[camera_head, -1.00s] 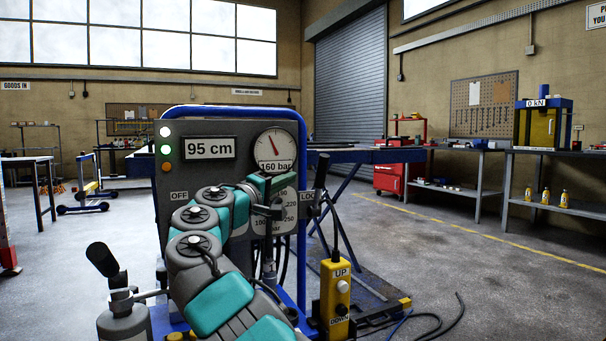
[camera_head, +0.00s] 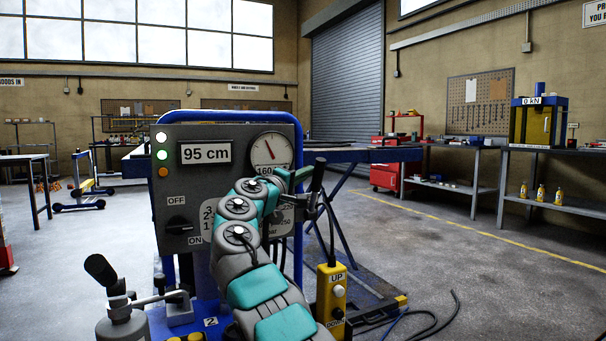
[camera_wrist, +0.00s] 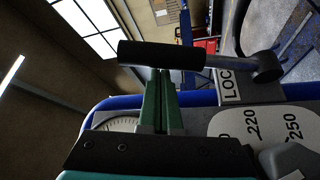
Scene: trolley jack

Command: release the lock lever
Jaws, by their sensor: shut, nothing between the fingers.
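The lock lever (camera_head: 318,176) stands roughly upright at the right edge of the grey control panel (camera_head: 180,135), its black grip at the top. In the wrist view the black grip (camera_wrist: 150,55) lies across the picture, joined by a metal rod to a round pivot (camera_wrist: 267,66) at the right. A partly cut-off "LOC" label (camera_wrist: 231,84) is beside it. My gripper (camera_head: 303,174) is shut and empty, just left of the grip in the head view. Its green fingers (camera_wrist: 163,78) reach the grip's edge in the wrist view; I cannot tell whether they touch it.
A yellow UP/DOWN pendant (camera_head: 332,295) hangs below the lever. A pump handle (camera_head: 102,270) stands at the front left. The OFF/ON switch (camera_head: 178,224) and pressure gauge (camera_head: 270,152) are on the panel. A blue frame (camera_head: 225,115) borders it. Open floor lies right.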

